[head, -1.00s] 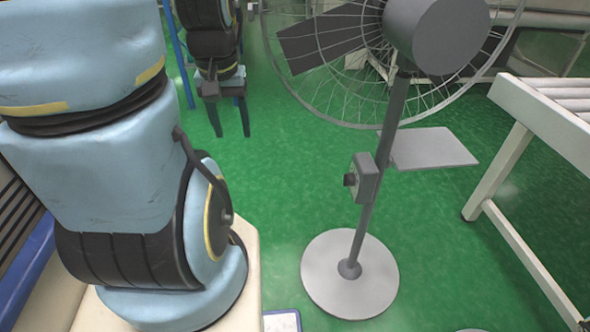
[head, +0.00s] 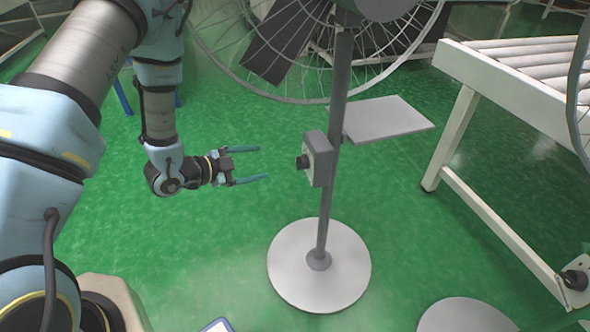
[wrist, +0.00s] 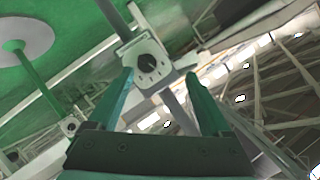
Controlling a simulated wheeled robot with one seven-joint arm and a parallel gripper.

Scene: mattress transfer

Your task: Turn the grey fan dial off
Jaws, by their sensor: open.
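The grey fan (head: 338,100) stands on a round base in the middle of the head view. Its control box (head: 319,160) is on the pole, with a dark dial (head: 302,162) on its left side. My gripper (head: 263,163) is open and empty to the left of the dial, pointing at it with a gap between. In the wrist view the dial (wrist: 148,66) appears as a dark knob on a pale plate with marks around it, between and beyond my fingertips (wrist: 160,76). The knob looks slanted; its exact setting is too small to tell.
A second fan's control box (head: 574,284) and round base (head: 465,316) show at the lower right. A white roller table (head: 455,130) stands at the right. A flat grey plate (head: 390,118) is behind the pole. Green floor (head: 215,245) around my gripper is clear.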

